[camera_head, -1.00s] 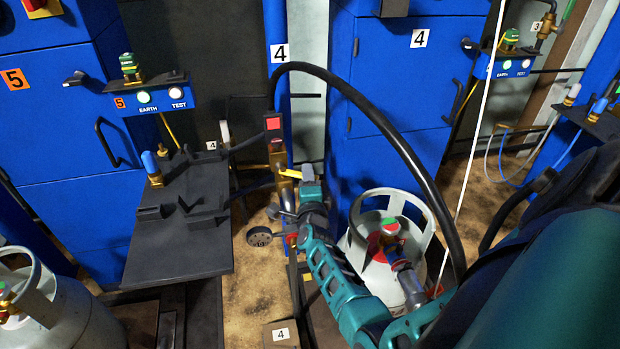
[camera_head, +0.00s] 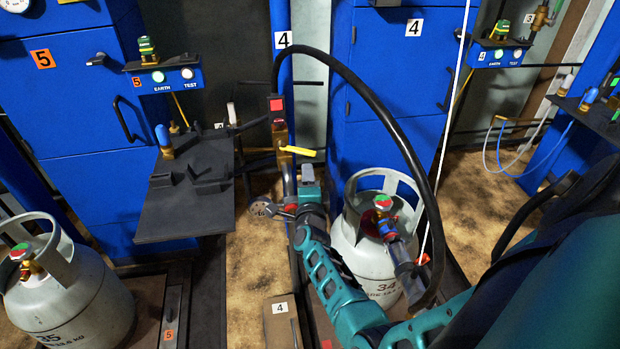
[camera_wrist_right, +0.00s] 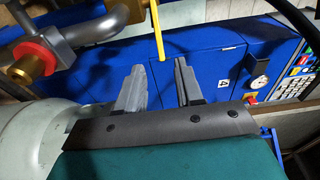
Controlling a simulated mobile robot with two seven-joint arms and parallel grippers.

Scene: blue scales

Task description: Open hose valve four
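Hose valve four has a yellow lever (camera_head: 297,152) on a brass body on the vertical pipe, below a red square and the number 4 label. The lever points to the right. My right gripper (camera_head: 306,172) is just below the lever in the head view, with its fingers small and hard to make out. In the right wrist view, its two grey fingers (camera_wrist_right: 159,68) are apart and empty. The yellow lever (camera_wrist_right: 158,28) stands beyond the fingertips there, roughly in line with the gap. I cannot tell whether they touch. My left gripper is not in view.
A grey gas cylinder (camera_head: 349,250) stands right of my right forearm, under a black hose (camera_head: 387,108). A dark shelf (camera_head: 188,213) is at left. Another cylinder (camera_head: 68,302) stands at lower left. Blue cabinets (camera_head: 392,85) stand behind. A brass fitting (camera_wrist_right: 35,62) is close in the wrist view.

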